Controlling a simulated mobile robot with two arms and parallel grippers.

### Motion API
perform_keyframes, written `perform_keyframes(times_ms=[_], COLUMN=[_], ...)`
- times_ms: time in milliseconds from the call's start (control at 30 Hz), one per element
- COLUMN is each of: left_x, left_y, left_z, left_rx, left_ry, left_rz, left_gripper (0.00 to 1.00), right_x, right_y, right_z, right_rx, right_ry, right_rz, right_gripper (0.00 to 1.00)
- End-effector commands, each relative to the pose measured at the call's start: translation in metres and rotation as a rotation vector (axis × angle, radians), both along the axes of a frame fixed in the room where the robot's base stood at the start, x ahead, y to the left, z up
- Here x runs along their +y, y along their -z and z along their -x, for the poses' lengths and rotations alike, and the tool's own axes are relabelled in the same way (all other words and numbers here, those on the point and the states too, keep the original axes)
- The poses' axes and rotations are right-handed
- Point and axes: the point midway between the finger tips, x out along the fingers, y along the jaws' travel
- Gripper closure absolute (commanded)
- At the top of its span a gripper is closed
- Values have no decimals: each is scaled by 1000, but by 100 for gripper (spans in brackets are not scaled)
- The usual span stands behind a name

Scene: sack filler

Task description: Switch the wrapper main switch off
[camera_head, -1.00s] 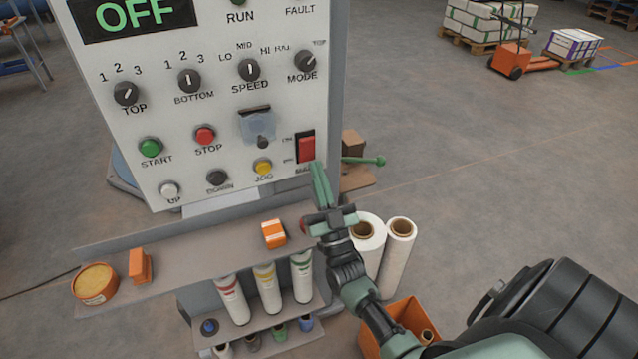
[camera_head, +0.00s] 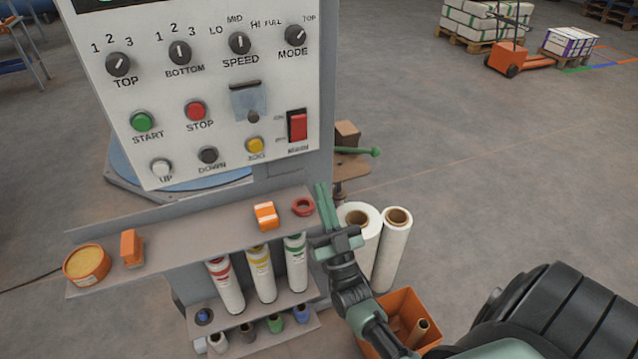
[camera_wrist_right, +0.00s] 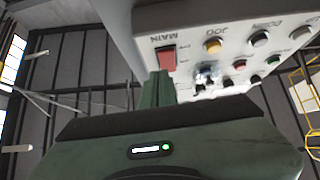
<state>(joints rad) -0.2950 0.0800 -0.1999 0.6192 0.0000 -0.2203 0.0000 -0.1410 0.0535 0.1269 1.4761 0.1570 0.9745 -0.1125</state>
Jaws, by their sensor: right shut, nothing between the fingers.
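The main switch (camera_head: 298,126) is a red rocker in a dark frame at the lower right of the white control panel (camera_head: 215,75). It also shows in the right wrist view (camera_wrist_right: 166,59), under the upside-down word MAIN. Which way the rocker is tipped is too small to tell. My right gripper (camera_head: 320,187) is shut and empty, its green fingers pointing up, below and slightly right of the switch in the head view. In the wrist view its fingertips (camera_wrist_right: 158,74) appear just below the switch; contact cannot be told. My left gripper is not in view.
The yellow jog button (camera_head: 255,145) and a small blue-grey cover (camera_head: 248,100) are left of the switch. Below, a shelf (camera_head: 190,232) holds an orange box (camera_head: 265,215) and a red ring (camera_head: 303,207).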

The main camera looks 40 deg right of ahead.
Motion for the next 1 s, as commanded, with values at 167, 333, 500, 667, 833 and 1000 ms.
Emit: perform_keyframes(times_ms=[167,333,500,667,833,1000], left_x=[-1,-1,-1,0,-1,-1], left_y=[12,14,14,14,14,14], left_z=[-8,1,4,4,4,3], left_rx=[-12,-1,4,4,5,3], left_ry=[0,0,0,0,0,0], left_rz=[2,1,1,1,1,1], left_gripper=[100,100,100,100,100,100], right_x=[3,5,5,5,4,4], right_y=[23,28,27,27,27,28], right_z=[14,19,19,19,19,19], right_rx=[1,-1,-1,0,0,0], right_ry=[-1,-1,-1,-1,-1,-1], right_rz=[-1,0,0,-1,-1,-1], right_gripper=[100,100,100,100,100,100])
